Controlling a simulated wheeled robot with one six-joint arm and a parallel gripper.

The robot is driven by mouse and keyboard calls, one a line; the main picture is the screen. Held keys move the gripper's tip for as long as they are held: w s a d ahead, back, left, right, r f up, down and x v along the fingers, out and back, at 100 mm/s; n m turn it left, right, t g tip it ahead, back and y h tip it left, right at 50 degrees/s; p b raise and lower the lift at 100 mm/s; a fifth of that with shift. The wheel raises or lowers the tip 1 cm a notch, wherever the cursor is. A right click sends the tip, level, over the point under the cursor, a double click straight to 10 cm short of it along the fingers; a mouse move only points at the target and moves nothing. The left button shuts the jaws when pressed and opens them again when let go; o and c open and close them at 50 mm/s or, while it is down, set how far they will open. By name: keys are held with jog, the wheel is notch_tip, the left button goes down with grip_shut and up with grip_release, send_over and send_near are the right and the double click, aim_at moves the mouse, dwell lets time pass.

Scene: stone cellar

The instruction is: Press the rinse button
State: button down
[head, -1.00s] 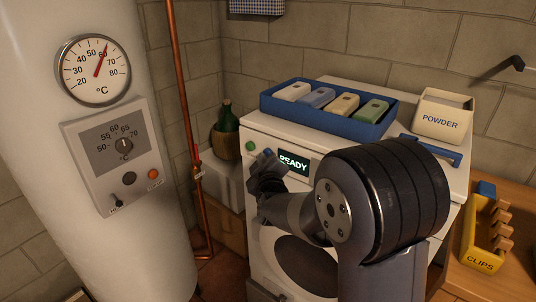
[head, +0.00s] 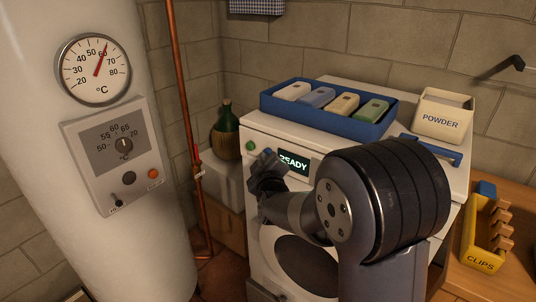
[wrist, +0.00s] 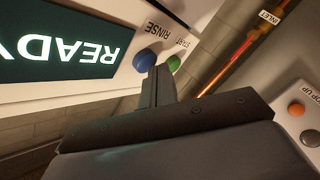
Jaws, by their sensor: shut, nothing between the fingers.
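The blue rinse button (head: 267,153) is on the white washing machine's front panel. In the wrist view the blue button (wrist: 145,61) sits under the word RINSE. The green start button (head: 250,146) is beside it and also shows in the wrist view (wrist: 174,63). My gripper (wrist: 159,72) is shut and empty. Its tips are right by the two buttons and overlap the blue button's lower edge in the wrist view; I cannot tell whether they touch it. In the head view my gripper (head: 266,162) is just below the blue button. The display (head: 294,163) reads READY.
A blue tray (head: 322,128) with several bars and a powder box (head: 441,121) stand on the washing machine (head: 275,123). A white boiler (head: 140,250) with a control panel (head: 91,158) and a copper pipe (head: 183,95) are on the left. A yellow clips box (head: 480,262) is at right.

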jog(key=shift+w+d, duration=0.25)
dwell(0.3)
jog(key=shift+s+a, duration=0.25)
jog(key=shift+s, duration=0.1)
jog(key=s+a, duration=0.3)
jog(key=s, duration=0.1)
jog(key=shift+s+a+p, duration=0.3)
jog(key=shift+s+a, duration=0.05)
jog(key=shift+w+d, duration=0.1)
dwell(0.7)
jog(key=shift+w+d+b, duration=0.3)
jog(key=shift+w+d, duration=0.6)
jog(key=shift+w, duration=0.25)
jog(key=shift+w+d+b, duration=0.25)
jog(key=shift+w+d, duration=0.6)
jog(key=shift+w, duration=0.3)
jog(key=shift+s+d, duration=0.1)
